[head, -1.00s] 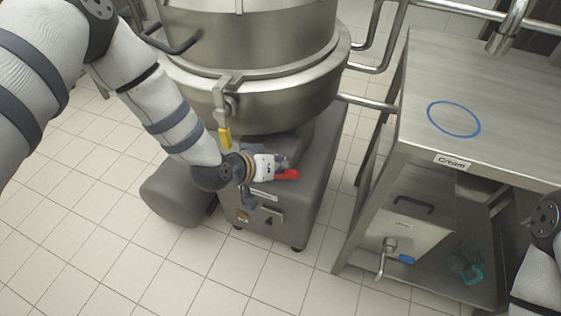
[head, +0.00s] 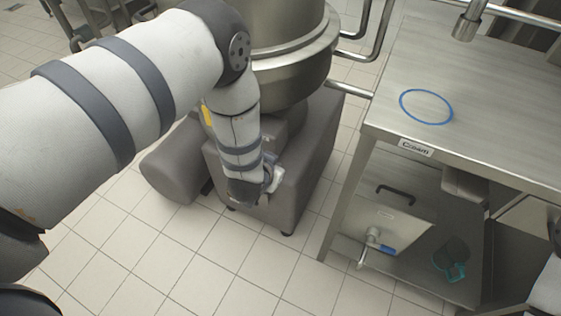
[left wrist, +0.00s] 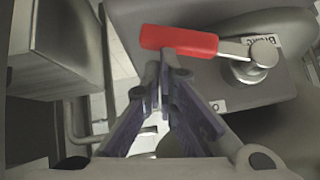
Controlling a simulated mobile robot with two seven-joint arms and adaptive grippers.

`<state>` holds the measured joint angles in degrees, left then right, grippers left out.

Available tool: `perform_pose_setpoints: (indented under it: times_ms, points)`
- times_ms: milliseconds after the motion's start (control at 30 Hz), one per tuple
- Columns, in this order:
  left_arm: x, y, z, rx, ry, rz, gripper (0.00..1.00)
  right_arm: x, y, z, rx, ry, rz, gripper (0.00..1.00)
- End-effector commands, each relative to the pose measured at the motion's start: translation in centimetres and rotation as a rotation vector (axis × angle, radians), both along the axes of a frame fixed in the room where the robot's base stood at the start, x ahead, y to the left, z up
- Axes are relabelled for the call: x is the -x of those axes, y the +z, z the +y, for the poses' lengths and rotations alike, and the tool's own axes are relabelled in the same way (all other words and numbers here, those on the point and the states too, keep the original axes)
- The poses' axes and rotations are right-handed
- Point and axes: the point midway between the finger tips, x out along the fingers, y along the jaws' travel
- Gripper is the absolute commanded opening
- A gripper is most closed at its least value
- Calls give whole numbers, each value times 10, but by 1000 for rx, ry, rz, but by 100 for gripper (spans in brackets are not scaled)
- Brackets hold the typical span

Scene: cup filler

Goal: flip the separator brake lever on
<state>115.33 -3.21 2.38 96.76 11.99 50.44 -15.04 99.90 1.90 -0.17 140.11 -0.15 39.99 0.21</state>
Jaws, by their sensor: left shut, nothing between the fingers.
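The brake lever (left wrist: 180,40) has a red grip and a metal arm running right to a round pivot (left wrist: 263,52) on the grey separator base. A label, partly hidden, sits beside the pivot. My left gripper (left wrist: 165,72) is shut and empty, its fingertips right at the red grip's edge in the left wrist view; I cannot tell if they touch. In the head view my left arm covers the lever, and the left gripper (head: 272,172) shows only partly in front of the separator base (head: 305,165). My right gripper is not in view; only part of my right arm shows.
A steel table (head: 480,90) with a blue ring (head: 426,106) and a "Cream" label stands at right. Its lower shelf holds a steel container (head: 385,222) with a tap and a teal item (head: 450,268). The tiled floor in front is clear.

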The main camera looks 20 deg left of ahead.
Motion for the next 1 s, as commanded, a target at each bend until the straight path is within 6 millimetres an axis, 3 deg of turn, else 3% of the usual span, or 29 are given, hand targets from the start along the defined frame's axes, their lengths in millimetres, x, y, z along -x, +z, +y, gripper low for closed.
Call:
perform_pose_setpoints:
  times_ms: [300,1000]
  points:
    - [1,-18,0,3,-1,4,0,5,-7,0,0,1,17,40]
    - [1,-21,0,3,-1,3,0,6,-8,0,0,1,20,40]
